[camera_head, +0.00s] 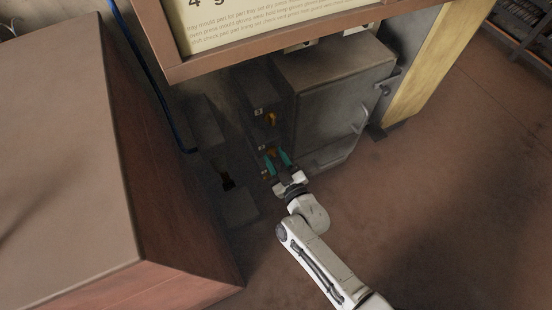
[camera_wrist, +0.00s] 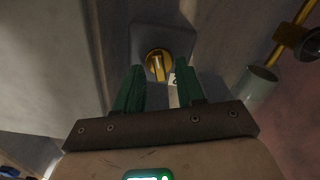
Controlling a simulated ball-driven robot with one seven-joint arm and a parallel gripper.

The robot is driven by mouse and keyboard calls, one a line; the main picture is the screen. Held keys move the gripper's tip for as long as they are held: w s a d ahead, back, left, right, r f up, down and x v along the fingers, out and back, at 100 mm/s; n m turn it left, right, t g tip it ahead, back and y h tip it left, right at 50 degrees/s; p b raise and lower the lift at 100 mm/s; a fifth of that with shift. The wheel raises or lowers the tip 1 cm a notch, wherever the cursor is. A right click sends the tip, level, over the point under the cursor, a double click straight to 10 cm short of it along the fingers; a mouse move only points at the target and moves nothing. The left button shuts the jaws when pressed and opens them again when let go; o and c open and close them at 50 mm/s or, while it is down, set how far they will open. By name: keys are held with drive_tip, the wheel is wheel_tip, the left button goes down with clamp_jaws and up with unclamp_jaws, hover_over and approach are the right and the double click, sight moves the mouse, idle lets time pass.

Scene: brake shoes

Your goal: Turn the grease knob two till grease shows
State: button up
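A yellow knob (camera_wrist: 157,65) sits on a grey square mount in the wrist view, just beyond my fingertips and between their lines. My gripper (camera_wrist: 158,72) is open, with its two green fingers apart and nothing visible between them. In the head view my gripper (camera_head: 277,158) is low at the cabinet's left side, close to an orange-yellow knob (camera_head: 270,152) that its fingers partly cover. Another orange knob (camera_head: 271,118) is above it. Small pale labels sit beside the knobs, too small to read for certain. I cannot tell whether the fingers touch the knob. No grease is discernible.
The grey cabinet (camera_head: 335,100) with a door and handle stands right of the knobs. A large brown box-like block (camera_head: 170,180) fills the left. A framed sign (camera_head: 260,28) hangs above. In the wrist view a grey cup-like part (camera_wrist: 259,83) is at right. Brown floor (camera_head: 430,210) is clear at right.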

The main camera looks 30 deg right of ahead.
clamp_jaws()
idle(0.4)
idle(0.4)
drive_tip(key=m, duration=0.4)
drive_tip(key=shift+b, duration=0.35)
drive_tip(key=m, duration=0.3)
drive_tip(key=shift+d+b, duration=0.1)
drive_tip(key=shift+b, duration=0.3)
drive_tip(key=m+b, duration=0.1)
drive_tip(key=m, duration=0.3)
drive_tip(key=shift+d+f, duration=0.1)
drive_tip(key=shift+m+b, duration=0.45)
drive_tip(key=shift+m, duration=1.45)
drive_tip(key=shift+d, duration=0.1)
